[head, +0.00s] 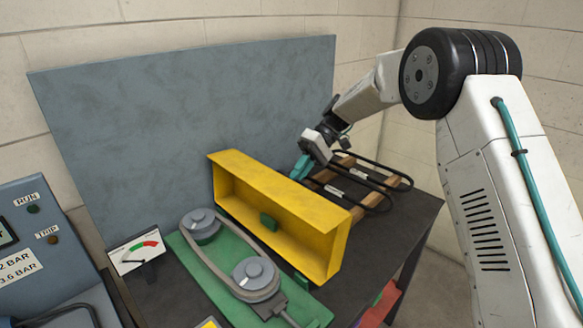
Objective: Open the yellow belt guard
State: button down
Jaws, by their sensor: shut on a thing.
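The yellow belt guard (285,199) stands tipped up on its side on the dark bench, its hollow inside facing the pulleys. A small green block (268,221) shows at its lower inner side. The belt and two grey pulleys (254,272) lie uncovered on a green base plate (227,270). My gripper (301,170) reaches in from the upper right with teal fingers at the guard's far upper edge. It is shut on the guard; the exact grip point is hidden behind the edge.
A wooden rack with dark looped rods (362,180) stands right of the guard, close to my gripper. A gauge (137,252) and a grey control panel (40,250) are at the left. A grey backboard (180,110) rises behind the bench (405,215).

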jog(key=f, duration=0.1)
jog(key=d+f, duration=0.1)
jog(key=w+f, duration=0.1)
jog(key=shift+w+d+f, duration=0.1)
jog(key=shift+d+f, duration=0.05)
jog(key=shift+d, duration=0.15)
jog(key=shift+f, duration=0.15)
jog(key=c, duration=1.5)
grip_release()
jog(key=shift+w+f, duration=0.1)
jog(key=shift+w+d+r, duration=0.1)
jog(key=shift+r, duration=0.15)
jog(key=v, duration=0.7)
jog(key=shift+w+d+r, duration=0.15)
jog(key=shift+w+d, duration=0.05)
